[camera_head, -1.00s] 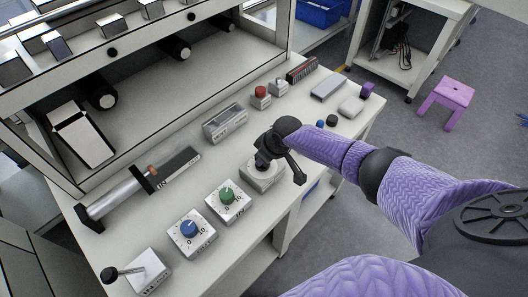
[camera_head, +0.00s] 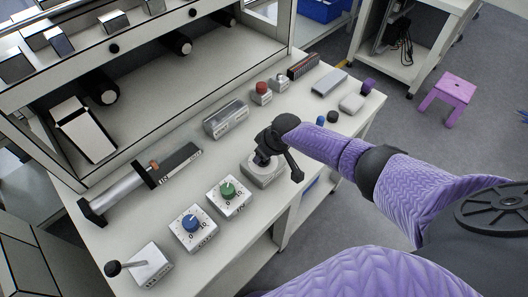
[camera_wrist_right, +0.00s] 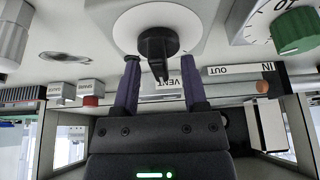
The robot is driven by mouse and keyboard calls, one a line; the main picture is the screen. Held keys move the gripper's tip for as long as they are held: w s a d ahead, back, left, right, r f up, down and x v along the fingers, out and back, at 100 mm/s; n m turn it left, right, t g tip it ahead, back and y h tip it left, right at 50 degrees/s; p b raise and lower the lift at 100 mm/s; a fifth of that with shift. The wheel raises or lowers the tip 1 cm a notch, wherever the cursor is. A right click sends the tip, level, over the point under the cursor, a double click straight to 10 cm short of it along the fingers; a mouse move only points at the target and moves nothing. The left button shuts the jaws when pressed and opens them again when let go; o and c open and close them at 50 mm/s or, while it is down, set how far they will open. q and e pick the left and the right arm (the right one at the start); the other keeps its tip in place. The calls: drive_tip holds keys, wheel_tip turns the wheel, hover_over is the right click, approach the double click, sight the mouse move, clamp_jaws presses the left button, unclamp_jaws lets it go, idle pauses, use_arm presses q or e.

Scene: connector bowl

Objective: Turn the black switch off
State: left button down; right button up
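The black switch (camera_wrist_right: 158,45) is a black knob with a raised bar on a white round disc, seen in the right wrist view beside a "VENT" label. In the head view its pale grey box (camera_head: 265,178) stands near the table's front edge; my gripper mostly hides the knob there. My right gripper (camera_head: 268,156) is over this box. In the right wrist view its two purple fingers (camera_wrist_right: 160,66) are apart, one on each side of the knob's bar. I cannot tell whether they touch it. My left gripper is not in view.
A green dial (camera_head: 228,189) and a blue dial (camera_head: 191,223) stand left of the switch, then a lever box (camera_head: 152,264). Behind are a grey display box (camera_head: 225,119), a red button (camera_head: 261,87) and a long cylinder device (camera_head: 130,190). A purple stool (camera_head: 450,92) stands right.

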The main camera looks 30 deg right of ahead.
drive_tip(key=shift+r, duration=0.15)
drive_tip(key=p+v, duration=0.5)
drive_tip(key=v, duration=0.4)
drive_tip(key=shift+r+p, duration=0.3)
drive_tip(key=shift+s+d, duration=0.1)
